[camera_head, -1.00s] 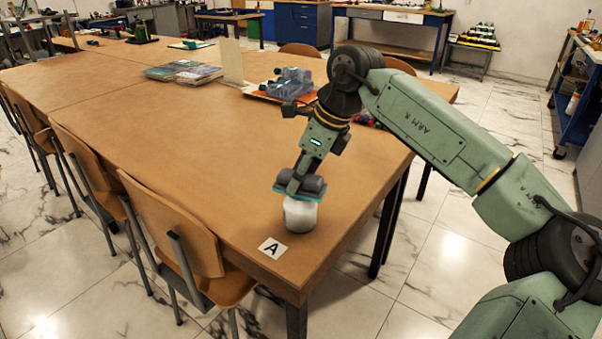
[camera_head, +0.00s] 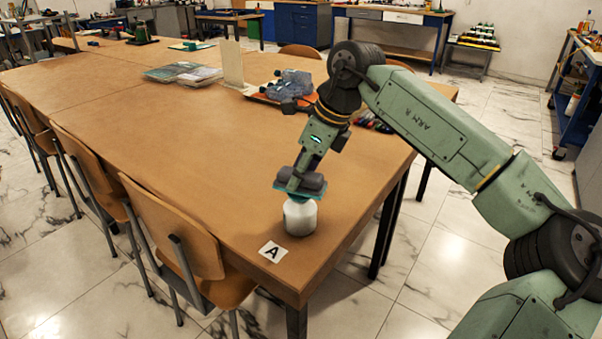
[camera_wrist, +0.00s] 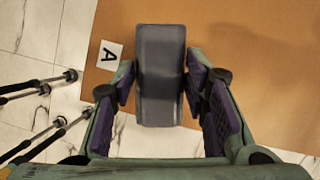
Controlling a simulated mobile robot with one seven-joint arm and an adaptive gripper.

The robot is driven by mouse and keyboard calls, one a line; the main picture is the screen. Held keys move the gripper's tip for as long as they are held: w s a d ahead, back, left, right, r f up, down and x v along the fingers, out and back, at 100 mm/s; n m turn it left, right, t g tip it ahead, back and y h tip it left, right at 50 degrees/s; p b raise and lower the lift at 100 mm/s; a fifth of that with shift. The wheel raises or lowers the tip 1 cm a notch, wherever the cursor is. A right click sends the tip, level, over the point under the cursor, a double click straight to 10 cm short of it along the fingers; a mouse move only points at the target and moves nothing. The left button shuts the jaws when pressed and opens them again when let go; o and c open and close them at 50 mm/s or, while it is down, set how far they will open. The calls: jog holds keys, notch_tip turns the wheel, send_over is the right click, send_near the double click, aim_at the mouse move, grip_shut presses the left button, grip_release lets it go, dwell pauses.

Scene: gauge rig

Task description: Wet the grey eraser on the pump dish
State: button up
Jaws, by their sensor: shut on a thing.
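My gripper (camera_head: 300,181) is shut on the grey eraser, a dark grey block that sits between the finger pads in the wrist view (camera_wrist: 160,75). In the head view the eraser (camera_head: 313,182) is right above the pump dish (camera_head: 300,217), a white rounded vessel standing upright near the table's front corner. A teal layer shows between the eraser and the white body; I cannot tell which of them it belongs to. Whether the eraser touches the dish is unclear. In the wrist view the dish is hidden behind the eraser and fingers.
A white card marked A (camera_head: 273,251) lies on the brown table (camera_head: 190,130) by the dish, near the edge. Wooden chairs (camera_head: 185,235) line the left side. Books (camera_head: 185,73), an upright board (camera_head: 233,65) and an orange tray (camera_head: 262,99) stand farther back. The middle is clear.

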aim_at(291, 171)
jog(key=shift+r+p, duration=1.6)
jog(key=shift+r, duration=1)
jog(key=shift+f, duration=0.1)
